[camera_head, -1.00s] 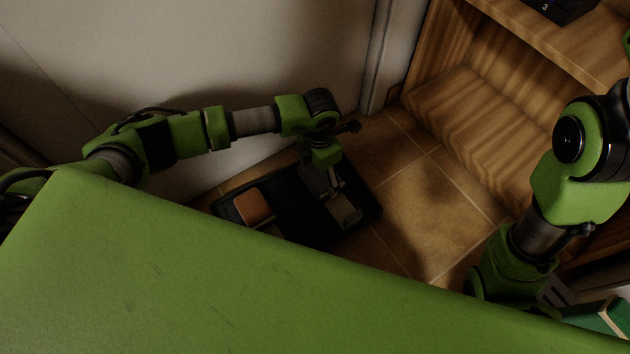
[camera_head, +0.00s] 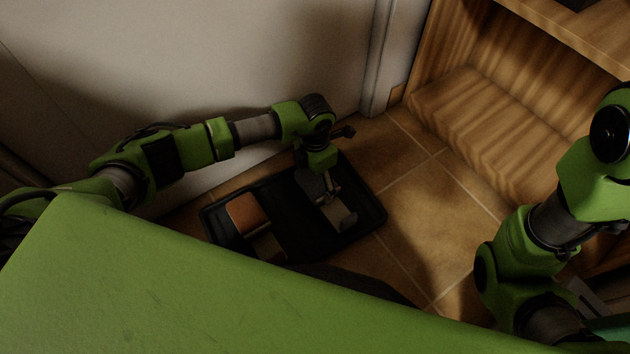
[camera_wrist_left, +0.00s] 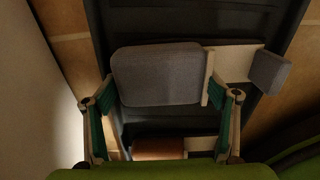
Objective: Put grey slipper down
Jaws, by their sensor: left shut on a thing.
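The grey slipper (camera_head: 313,184), with a pale sole, is at the right part of a black tray (camera_head: 373,222) on the floor. It also shows in the left wrist view (camera_wrist_left: 158,76), lying crosswise over the tray. My left gripper (camera_head: 325,180) points down and is shut on the slipper, with a finger on either side in the wrist view. I cannot tell whether the sole touches the tray. A second, orange-brown slipper (camera_head: 246,213) lies in the tray's left part. My right gripper (camera_head: 588,297) is mostly hidden at the lower right.
A white wall (camera_head: 250,60) stands close behind the tray. A wooden shelf unit (camera_head: 480,115) is at the right. Tiled floor (camera_head: 430,205) is free between tray and shelf. My green body covers the lower left.

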